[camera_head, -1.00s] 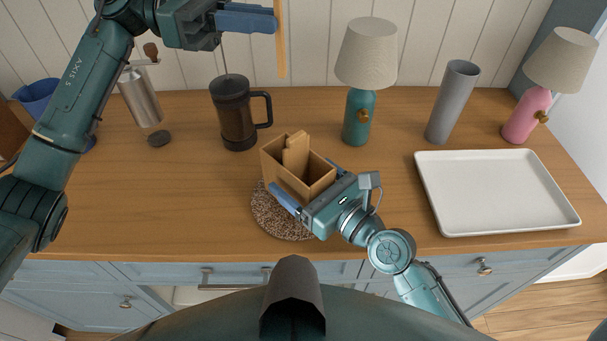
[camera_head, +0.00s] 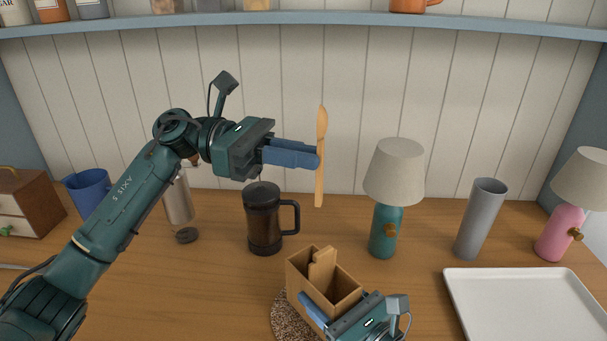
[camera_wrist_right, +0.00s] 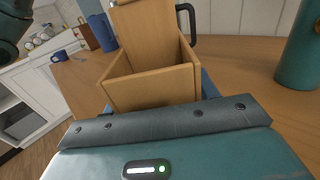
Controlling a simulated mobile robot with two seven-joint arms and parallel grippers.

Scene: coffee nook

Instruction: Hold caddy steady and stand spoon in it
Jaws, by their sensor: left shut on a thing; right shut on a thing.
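The wooden caddy (camera_head: 346,304) stands on a round woven mat (camera_head: 283,318). A flat wooden piece (camera_head: 321,267) stands in it. My right gripper (camera_head: 335,309) is shut on the caddy near its front; the caddy also fills the upper middle of the right wrist view (camera_wrist_right: 150,86). The wooden spoon (camera_head: 321,170) hangs upright in the air, bowl end up, in front of the back wall. My left gripper (camera_head: 316,158) is shut on the spoon's middle, above and behind the caddy. The spoon's lower end is clear of everything.
A dark French press (camera_head: 263,222) stands behind and left of the caddy, near the spoon. A teal lamp (camera_head: 388,215) stands behind right. A grey cylinder (camera_head: 481,218), pink lamp (camera_head: 566,222) and white tray (camera_head: 525,306) are at right.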

